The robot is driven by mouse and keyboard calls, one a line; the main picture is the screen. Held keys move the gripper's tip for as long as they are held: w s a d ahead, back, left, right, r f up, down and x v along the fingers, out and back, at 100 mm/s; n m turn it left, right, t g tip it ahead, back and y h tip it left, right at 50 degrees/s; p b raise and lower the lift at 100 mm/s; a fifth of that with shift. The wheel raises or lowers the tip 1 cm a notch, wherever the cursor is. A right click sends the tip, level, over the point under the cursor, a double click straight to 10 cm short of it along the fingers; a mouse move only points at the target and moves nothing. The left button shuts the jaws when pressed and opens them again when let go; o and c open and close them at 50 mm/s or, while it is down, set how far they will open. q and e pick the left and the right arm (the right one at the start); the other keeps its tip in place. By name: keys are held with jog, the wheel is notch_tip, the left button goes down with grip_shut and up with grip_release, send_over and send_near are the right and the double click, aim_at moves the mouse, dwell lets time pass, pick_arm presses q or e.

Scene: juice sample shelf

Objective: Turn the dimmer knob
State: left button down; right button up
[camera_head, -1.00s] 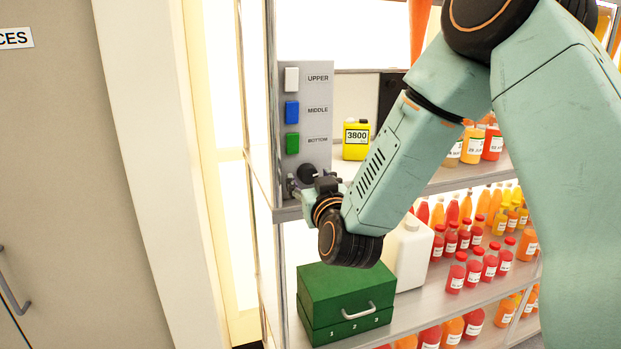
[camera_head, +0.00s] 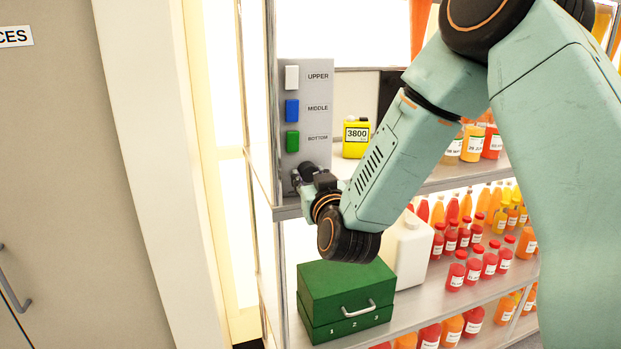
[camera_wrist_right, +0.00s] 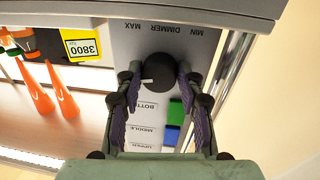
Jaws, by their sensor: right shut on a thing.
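The dimmer knob (camera_wrist_right: 160,70) is a round black knob on the grey switch panel (camera_head: 318,125). A small white mark on it points left in the wrist view, with the word MAX beyond it on the left and MIN on the right. My right gripper (camera_wrist_right: 159,78) has its purple-padded fingers on both sides of the knob and is shut on it. In the head view my right gripper (camera_head: 305,178) is at the panel's lower end, hiding most of the knob. My left gripper is not in view.
White, blue (camera_head: 292,110) and green (camera_head: 292,141) switches sit above the knob. A yellow canister (camera_head: 356,138) labelled 3800 stands right of the panel. Below are a green drawer box (camera_head: 345,292), a white jug (camera_head: 412,250) and shelves of juice bottles. A shelf post rises left of the panel.

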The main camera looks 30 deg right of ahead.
jog(key=shift+m+b, duration=0.3)
jog(key=shift+m, duration=1.1)
jog(key=o, duration=1.2)
jog(key=shift+s, duration=0.1)
jog(key=v, duration=0.7)
jog(key=shift+s+a+r, duration=0.1)
jog(key=shift+s+r, duration=0.05)
jog(key=shift+s, duration=0.05)
